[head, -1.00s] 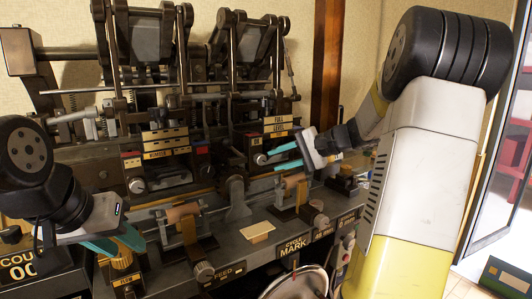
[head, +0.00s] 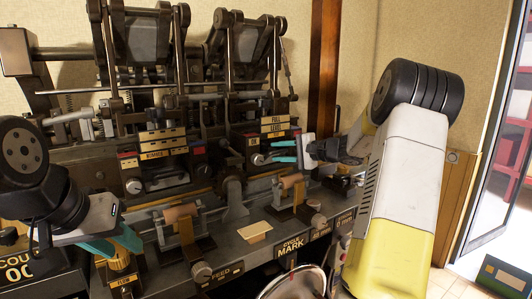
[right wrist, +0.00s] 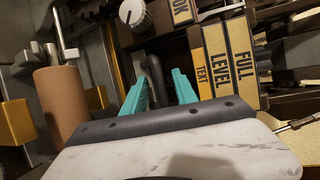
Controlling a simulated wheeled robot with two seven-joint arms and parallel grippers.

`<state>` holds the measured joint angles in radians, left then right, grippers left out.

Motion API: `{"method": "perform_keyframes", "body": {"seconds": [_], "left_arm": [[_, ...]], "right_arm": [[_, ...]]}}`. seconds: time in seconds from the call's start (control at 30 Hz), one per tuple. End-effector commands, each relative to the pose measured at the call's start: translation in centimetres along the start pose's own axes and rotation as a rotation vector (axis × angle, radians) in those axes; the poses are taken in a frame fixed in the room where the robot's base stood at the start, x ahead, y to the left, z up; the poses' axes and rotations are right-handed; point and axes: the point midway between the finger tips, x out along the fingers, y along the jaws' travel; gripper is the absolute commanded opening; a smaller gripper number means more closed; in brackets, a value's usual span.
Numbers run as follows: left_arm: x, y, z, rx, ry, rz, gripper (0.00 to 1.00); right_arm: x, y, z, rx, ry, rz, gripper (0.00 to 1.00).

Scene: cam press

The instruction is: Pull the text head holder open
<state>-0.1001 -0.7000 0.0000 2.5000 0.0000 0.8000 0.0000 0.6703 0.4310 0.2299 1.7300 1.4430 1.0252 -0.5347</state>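The text head holder (head: 275,128) is on the right half of the machine, under labels reading FULL and TEXT. In the right wrist view the TEXT label (right wrist: 202,75) stands beside a dark bent handle (right wrist: 154,72). My right gripper (head: 284,151) is open in front of the holder. In the right wrist view its teal fingers (right wrist: 160,90) are apart, with the handle seen between them; I cannot tell whether they touch it. My left gripper (head: 114,242) is low at the left, by a brass knob (head: 121,267) labelled FLOW; its grip is unclear.
The numberer block (head: 165,145) stands left of the text holder. Copper-coloured rollers (head: 182,212) on brackets and a cream card (head: 255,231) sit on the front ledge. A round bin (head: 296,284) is below the ledge. A counter box (head: 25,265) is at lower left.

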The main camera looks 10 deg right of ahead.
Motion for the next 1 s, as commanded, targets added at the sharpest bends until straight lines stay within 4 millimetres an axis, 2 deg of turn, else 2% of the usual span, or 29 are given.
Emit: {"method": "perform_keyframes", "body": {"seconds": [0.23, 0.4, 1.0], "left_arm": [[0.00, 0.00, 0.00, 0.000, 0.000, 0.000, 0.36], [0.00, 0.00, 0.00, 0.000, 0.000, 0.000, 0.36], [0.00, 0.00, 0.00, 0.000, 0.000, 0.000, 0.36]], "right_arm": [[0.12, 0.00, 0.01, 0.000, 0.000, 0.000, 0.34], [0.10, 0.00, 0.02, 0.000, 0.000, 0.000, 0.01], [0.10, 0.03, 0.04, 0.001, -0.001, 0.001, 0.00]]}}
